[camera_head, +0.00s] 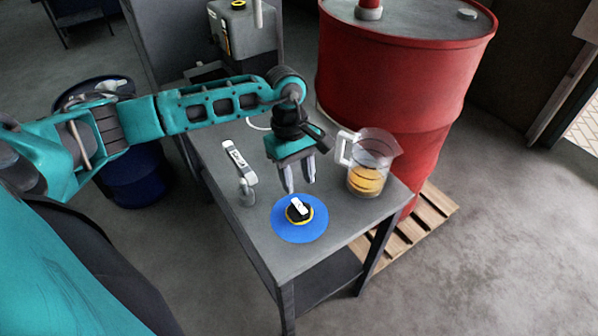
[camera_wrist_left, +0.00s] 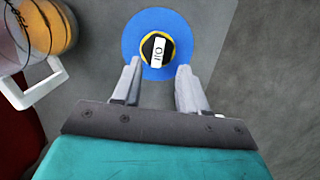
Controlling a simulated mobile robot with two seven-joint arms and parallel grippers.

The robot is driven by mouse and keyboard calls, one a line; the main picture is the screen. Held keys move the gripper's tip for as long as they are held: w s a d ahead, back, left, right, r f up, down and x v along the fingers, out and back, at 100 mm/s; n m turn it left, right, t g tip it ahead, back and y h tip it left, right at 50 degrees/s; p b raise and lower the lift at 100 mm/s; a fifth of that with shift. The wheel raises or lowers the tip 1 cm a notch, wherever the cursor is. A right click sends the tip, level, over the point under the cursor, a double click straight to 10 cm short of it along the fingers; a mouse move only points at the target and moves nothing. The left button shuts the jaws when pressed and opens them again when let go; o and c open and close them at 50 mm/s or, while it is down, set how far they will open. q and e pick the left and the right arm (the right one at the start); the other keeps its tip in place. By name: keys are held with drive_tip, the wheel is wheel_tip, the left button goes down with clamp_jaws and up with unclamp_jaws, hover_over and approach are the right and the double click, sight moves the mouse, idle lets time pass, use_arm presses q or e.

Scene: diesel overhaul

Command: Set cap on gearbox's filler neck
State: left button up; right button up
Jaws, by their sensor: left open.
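The cap (camera_head: 299,210) is black with a yellow rim and a white raised bar. It lies on a round blue mat (camera_head: 312,232) near the front of the grey table. In the left wrist view the cap (camera_wrist_left: 157,49) shows ahead of the fingers, with dark lettering on its bar. My left gripper (camera_head: 299,187) is open and empty, fingers pointing down, just behind and above the cap; its fingertips (camera_wrist_left: 157,66) are apart. The grey gearbox (camera_head: 243,35) stands at the back, with a yellow-ringed opening on top that may be the filler neck (camera_head: 238,5). My right gripper is out of view.
A clear jug (camera_head: 369,160) with amber liquid stands right of my left gripper. A white-and-grey tool (camera_head: 240,170) lies to the left on the table (camera_head: 262,235). A blue drum (camera_head: 135,175) stands left.

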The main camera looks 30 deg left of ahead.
sight(299, 206)
use_arm(q)
wheel_tip(299, 206, down, 7)
drive_tip(key=b, duration=0.4)
drive_tip(key=shift+f, duration=0.1)
drive_tip(key=shift+f+b, duration=0.55)
drive_tip(key=shift+b, duration=0.15)
clamp_jaws()
drive_tip(key=shift+s+d, duration=0.1)
drive_tip(key=shift+d, duration=0.05)
